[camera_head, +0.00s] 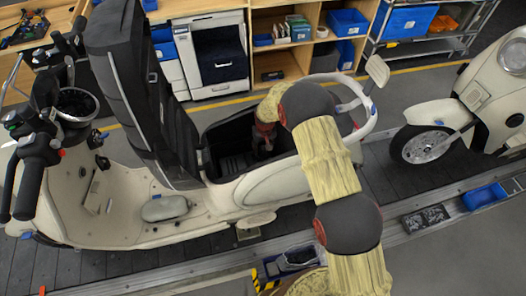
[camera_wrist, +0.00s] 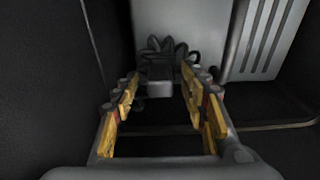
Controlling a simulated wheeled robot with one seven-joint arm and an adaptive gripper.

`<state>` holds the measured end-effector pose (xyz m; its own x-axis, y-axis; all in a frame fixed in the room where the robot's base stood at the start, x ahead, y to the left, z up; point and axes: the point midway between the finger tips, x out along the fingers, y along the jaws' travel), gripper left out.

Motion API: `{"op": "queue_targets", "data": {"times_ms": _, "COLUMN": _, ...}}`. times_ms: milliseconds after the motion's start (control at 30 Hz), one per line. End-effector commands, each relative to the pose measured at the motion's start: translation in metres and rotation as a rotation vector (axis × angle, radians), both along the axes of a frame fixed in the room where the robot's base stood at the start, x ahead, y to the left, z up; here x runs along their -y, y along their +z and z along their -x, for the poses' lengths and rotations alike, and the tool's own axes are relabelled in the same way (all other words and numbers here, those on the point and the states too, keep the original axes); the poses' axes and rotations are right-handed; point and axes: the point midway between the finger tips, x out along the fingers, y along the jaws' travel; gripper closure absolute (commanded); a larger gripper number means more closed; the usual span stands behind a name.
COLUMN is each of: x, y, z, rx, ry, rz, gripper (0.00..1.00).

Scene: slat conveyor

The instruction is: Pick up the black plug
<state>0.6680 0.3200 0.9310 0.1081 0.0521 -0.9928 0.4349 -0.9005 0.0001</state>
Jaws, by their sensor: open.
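My gripper (camera_wrist: 161,84) reaches down into the open under-seat compartment (camera_head: 212,135) of a cream scooter. In the wrist view its two yellow-padded fingers stand apart, either side of a dark grey, block-shaped piece that looks like the black plug (camera_wrist: 160,88). Dark cables (camera_wrist: 172,48) loop behind the plug. No contact between the fingers and the plug is clear. In the head view the gripper (camera_head: 262,148) is small and dark inside the compartment, and the plug cannot be made out there.
The raised black seat (camera_head: 128,85) stands left of my arm. The compartment's dark walls are close around the gripper. A light grey panel (camera_wrist: 180,18) and a ribbed grey part (camera_wrist: 262,40) lie beyond the plug. The white rear grab rail (camera_head: 358,103) is right of my arm.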

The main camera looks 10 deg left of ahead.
Motion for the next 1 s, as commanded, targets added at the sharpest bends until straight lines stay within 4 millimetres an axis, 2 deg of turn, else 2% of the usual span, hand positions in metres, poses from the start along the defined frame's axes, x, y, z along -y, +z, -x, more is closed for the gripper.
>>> {"op": "queue_targets", "data": {"times_ms": 133, "x": 0.0000, "y": 0.0002, "z": -0.0001, "rx": 0.000, "ry": 0.000, "rz": 0.000, "gripper": 0.57}}
{"op": "queue_targets", "data": {"times_ms": 900, "x": 0.0000, "y": 0.0005, "z": 0.0000, "rx": 0.000, "ry": 0.000, "rz": 0.000, "gripper": 1.00}}
{"op": "queue_targets", "data": {"times_ms": 1000, "x": -0.0001, "y": 0.0006, "z": -0.0001, "rx": 0.000, "ry": 0.000, "rz": 0.000, "gripper": 1.00}}
